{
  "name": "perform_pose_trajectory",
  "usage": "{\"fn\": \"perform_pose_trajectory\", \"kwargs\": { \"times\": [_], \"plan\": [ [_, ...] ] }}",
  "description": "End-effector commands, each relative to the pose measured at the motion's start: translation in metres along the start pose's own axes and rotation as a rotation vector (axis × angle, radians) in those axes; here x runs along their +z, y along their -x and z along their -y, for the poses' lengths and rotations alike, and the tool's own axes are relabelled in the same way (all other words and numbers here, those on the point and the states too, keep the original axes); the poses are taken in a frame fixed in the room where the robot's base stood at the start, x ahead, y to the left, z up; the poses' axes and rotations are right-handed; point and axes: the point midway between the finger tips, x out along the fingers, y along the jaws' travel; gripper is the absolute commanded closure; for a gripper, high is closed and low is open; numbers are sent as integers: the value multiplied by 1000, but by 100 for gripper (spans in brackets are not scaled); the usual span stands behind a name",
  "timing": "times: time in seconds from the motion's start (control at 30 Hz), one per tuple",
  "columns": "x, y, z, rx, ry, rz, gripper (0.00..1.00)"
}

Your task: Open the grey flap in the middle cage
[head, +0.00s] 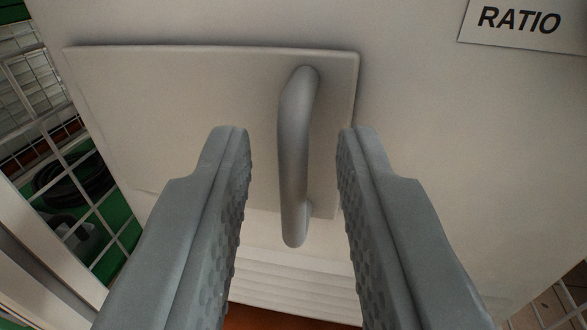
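The grey flap (180,115) is a flat, pale panel in the upper left and middle of the head view. It looks closed against the pale cabinet face. A grey bar handle (294,150) stands out from the flap near its right edge and runs roughly up and down in the picture. My gripper (296,135) is open, with one finger on each side of the handle. Gaps show between the handle and both fingers. The fingers hide the lower left part and the lower right edge of the flap.
A label reading "RATIO" (520,20) is on the cabinet face (440,120) at the upper right. A wire mesh cage (75,160) is at the left, with a dark coiled hose (88,182) behind it. Pale ridges (295,285) and a reddish floor (275,318) show below.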

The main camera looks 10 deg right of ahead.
Motion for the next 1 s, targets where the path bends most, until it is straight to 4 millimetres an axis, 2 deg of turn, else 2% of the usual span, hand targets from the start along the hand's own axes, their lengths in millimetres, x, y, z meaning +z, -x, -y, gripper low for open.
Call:
{"fn": "perform_pose_trajectory", "kwargs": {
  "times": [0.03,0.1,0.13,0.57,1.0],
  "plan": [
    [0,0,0,0,0,0,85],
    [0,0,0,0,0,0,99],
    [0,0,0,0,0,0,100],
    [0,3,4,26,0,0,100],
    [0,27,29,287,0,-2,100]
  ]
}}
